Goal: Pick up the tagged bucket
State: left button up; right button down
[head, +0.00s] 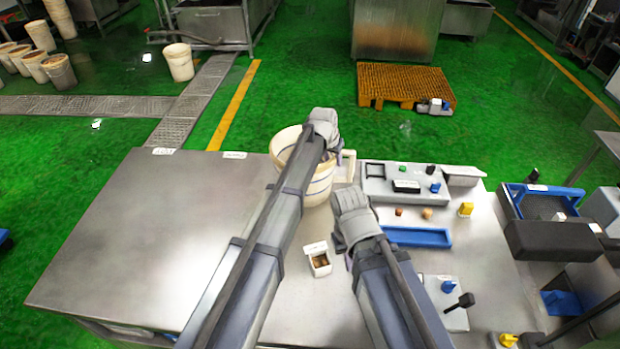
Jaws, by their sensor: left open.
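A cream bucket (289,154) with dark bands stands upright on the metal table, near its back edge. A pale, handle-like piece (346,166) shows at its right side; I cannot make out a tag on the bucket. My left gripper (326,140) is open over the bucket's right rim. My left forearm crosses in front of the bucket and hides part of it. I cannot tell whether the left gripper touches the rim. My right gripper (353,218) is lower, above the table and right of the bucket; its fingers are mostly hidden.
The table's left half (130,240) is bare. A small white box (318,259) stands between my arms. A grey control panel (390,188) and a blue tray (415,237) lie to the right. Other buckets (179,62) stand on the green floor, behind.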

pick_arm(q)
grip_shut()
dwell(1.3)
